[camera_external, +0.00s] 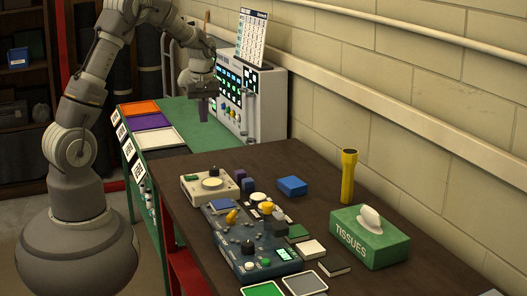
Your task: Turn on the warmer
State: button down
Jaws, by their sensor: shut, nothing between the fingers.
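A pale panel machine (270,105) with green-lit displays, coloured knobs and a side handle stands at the back of the green bench. My gripper (203,110) points down in front of its left part, above the bench; the fingers look shut and empty. I cannot tell whether it touches anything. A beige box (190,190) with a round pale disc on top sits on the dark table, well away from my gripper. No readable label shows which of these is the warmer.
The green bench (205,135) holds orange, purple and white mats. The dark table (345,160) holds a blue-grey control box (240,262), a blue block (292,186), a yellow flashlight (348,178) and a green tissue box (370,240). A block wall runs along the right.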

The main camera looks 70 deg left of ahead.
jog(key=n+g, duration=0.2)
send_over(187, 177)
jog(key=w, duration=0.2)
notch_tip(187, 177, down, 4)
jog(key=shift+a+r+h, duration=0.1)
jog(key=shift+a+h, duration=0.05)
jog(key=shift+h, duration=0.25)
jog(key=f+b, duration=0.1)
jog(key=f, duration=0.3)
jog(key=s+f, duration=0.1)
jog(key=f, duration=0.4)
jog(key=f+b, duration=0.1)
jog(key=f, duration=0.3)
jog(key=shift+s+f+b, duration=0.3)
jog(key=shift+f+b, duration=0.05)
jog(key=shift+s+f, duration=0.15)
jog(key=shift+f, duration=0.1)
jog(key=shift+w, duration=0.2)
